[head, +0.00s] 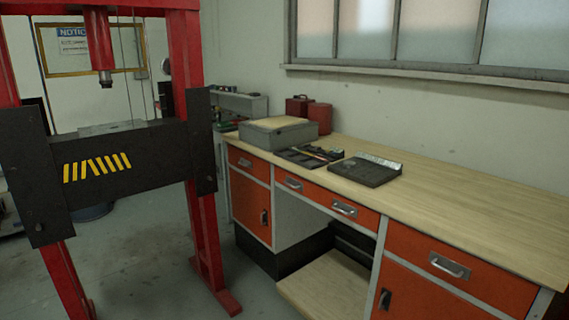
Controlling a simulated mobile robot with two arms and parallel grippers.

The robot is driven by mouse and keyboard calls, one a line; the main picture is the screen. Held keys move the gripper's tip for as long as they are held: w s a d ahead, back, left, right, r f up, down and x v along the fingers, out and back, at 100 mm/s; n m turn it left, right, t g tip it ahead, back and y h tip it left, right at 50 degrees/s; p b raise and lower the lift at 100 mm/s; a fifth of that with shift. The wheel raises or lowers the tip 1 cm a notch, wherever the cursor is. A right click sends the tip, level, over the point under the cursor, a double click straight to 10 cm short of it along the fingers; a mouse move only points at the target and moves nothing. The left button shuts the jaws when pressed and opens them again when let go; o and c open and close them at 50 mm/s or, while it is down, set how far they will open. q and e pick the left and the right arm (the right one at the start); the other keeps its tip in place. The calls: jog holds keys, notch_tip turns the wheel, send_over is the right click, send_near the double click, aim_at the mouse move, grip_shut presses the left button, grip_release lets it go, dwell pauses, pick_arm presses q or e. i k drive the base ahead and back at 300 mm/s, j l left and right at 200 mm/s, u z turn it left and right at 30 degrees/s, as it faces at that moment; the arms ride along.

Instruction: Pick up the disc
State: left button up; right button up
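I cannot make out a disc in the head view. A wooden-topped workbench (463,203) with orange drawers runs along the wall on the right. A dark flat tray or case (366,171) lies on it, and a dark tool tray (305,156) lies to its left; small items on both are too small to tell. Neither of my grippers is in view.
A red press frame (200,215) with a black crossbeam (110,168) stands at the left. A grey box (278,134) and red canisters (319,117) stand at the bench's far end. Grey floor (150,270) shows between press and bench.

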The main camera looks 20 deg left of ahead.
aim_at(347, 164)
jog(key=u, duration=0.15)
jog(key=i+z, duration=0.2)
jog(key=i, duration=0.2)
jog(key=i+j+z, duration=0.15)
jog(key=i, duration=0.25)
jog(key=i+j+z, duration=0.2)
jog(key=i, duration=0.2)
